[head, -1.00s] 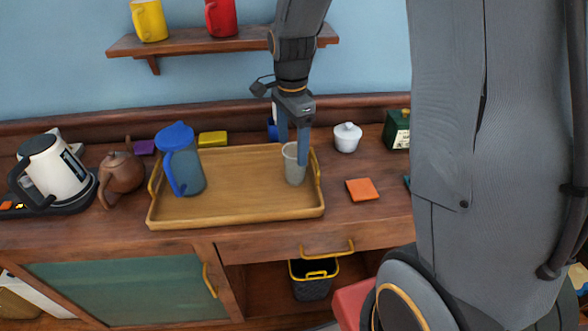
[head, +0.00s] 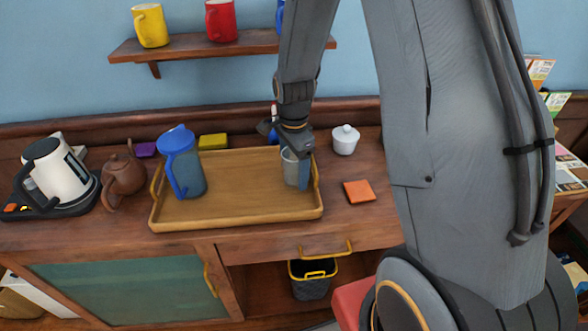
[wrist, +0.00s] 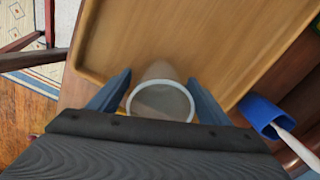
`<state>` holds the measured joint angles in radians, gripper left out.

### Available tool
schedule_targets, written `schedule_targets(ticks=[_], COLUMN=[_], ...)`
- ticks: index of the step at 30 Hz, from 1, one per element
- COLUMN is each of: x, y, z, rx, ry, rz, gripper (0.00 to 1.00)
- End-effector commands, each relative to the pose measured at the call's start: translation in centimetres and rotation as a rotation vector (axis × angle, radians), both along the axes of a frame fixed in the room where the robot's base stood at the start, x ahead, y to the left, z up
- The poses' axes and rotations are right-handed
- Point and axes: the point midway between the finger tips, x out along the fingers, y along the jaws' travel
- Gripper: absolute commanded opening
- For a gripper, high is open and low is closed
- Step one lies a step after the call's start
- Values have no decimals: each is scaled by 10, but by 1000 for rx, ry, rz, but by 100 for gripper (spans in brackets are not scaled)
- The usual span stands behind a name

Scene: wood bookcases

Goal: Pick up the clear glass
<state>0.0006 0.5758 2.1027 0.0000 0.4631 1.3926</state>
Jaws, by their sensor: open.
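The clear glass (head: 288,168) stands upright on the right end of the wooden tray (head: 237,216). In the wrist view the glass (wrist: 161,101) shows its pale round rim from above, between my two blue fingers. My gripper (wrist: 160,96) is open, with one finger on each side of the glass and a gap visible beside it. In the head view my gripper (head: 297,172) points down at the glass and partly covers it.
A blue-lidded pitcher (head: 182,165) stands on the tray's left part. A white lidded pot (head: 345,140) and an orange square (head: 359,191) lie to the right of the tray. A blue cup (wrist: 262,112) holding a white-handled item stands behind the tray.

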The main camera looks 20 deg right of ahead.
Motion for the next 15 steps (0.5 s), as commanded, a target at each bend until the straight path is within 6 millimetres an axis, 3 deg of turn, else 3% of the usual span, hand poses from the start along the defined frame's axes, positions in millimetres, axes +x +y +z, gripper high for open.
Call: schedule_targets(ticks=[7,15], x=[0,0], y=[0,0], z=[-1,-1], rx=[0,0], ry=[-1,0], rz=[0,0], gripper=[71,26])
